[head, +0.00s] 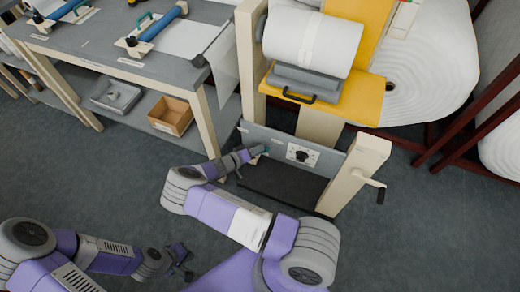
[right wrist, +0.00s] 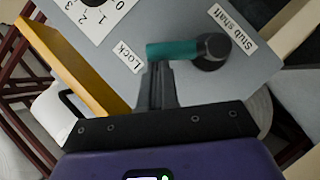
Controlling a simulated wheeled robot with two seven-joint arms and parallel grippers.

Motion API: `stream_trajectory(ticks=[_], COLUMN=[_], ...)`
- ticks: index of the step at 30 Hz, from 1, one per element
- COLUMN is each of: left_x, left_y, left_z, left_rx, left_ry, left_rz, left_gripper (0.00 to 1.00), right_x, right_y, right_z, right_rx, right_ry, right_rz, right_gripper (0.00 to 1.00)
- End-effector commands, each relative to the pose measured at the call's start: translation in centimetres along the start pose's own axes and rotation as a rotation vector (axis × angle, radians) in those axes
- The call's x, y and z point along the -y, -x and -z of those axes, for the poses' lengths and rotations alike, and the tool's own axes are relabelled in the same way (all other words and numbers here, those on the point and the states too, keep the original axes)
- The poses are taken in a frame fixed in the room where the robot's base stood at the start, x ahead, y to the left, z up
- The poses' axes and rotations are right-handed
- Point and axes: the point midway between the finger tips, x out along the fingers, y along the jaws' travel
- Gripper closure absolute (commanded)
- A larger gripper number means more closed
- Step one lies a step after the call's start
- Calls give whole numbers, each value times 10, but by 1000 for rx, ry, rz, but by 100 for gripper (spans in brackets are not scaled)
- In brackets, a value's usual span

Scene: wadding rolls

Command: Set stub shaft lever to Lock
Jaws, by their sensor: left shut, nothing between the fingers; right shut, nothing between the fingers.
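The stub shaft lever (right wrist: 172,50) has a teal handle on a dark round hub, on a grey panel (head: 270,138). In the right wrist view its handle points left from the hub, its free end close to the Lock label (right wrist: 128,55). The Stub shaft label (right wrist: 232,28) is beside the hub. My right gripper (right wrist: 155,72) is shut and empty, its fingertips right at the handle's free end; I cannot tell whether they touch. In the head view my right gripper (head: 256,152) is at the panel's left part. My left gripper (head: 182,264) is shut and empty, low over the floor.
A dial plate (head: 302,155) with a black knob is right of the lever on the panel. A hand crank (head: 371,187) sticks out from the right post. A yellow shelf (head: 355,100) and white roll (head: 312,42) are above. A workbench (head: 140,65) stands left.

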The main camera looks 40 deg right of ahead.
Motion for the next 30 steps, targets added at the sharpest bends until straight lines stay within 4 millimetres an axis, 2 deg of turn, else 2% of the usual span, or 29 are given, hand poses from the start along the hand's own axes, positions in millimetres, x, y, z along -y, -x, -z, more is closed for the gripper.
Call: stream_trajectory(ticks=[14, 19, 24, 30], left_x=[0, 0, -1, -5], left_y=[0, 1, 3, 13], left_z=[0, 0, 0, -1], left_rx=[0, 0, 0, 0], left_ry=[0, 0, 0, 0], left_rz=[0, 0, 0, 0], left_gripper=[100, 100, 100, 100], right_x=[-1, -3, -9, -12], right_y=[-1, 7, 30, 80], right_z=[-2, 5, 25, 23], right_rx=[4, 3, 4, 2], right_ry=[3, 1, -5, -1], right_rz=[-4, -3, 0, -1], right_gripper=[100, 100, 100, 100])
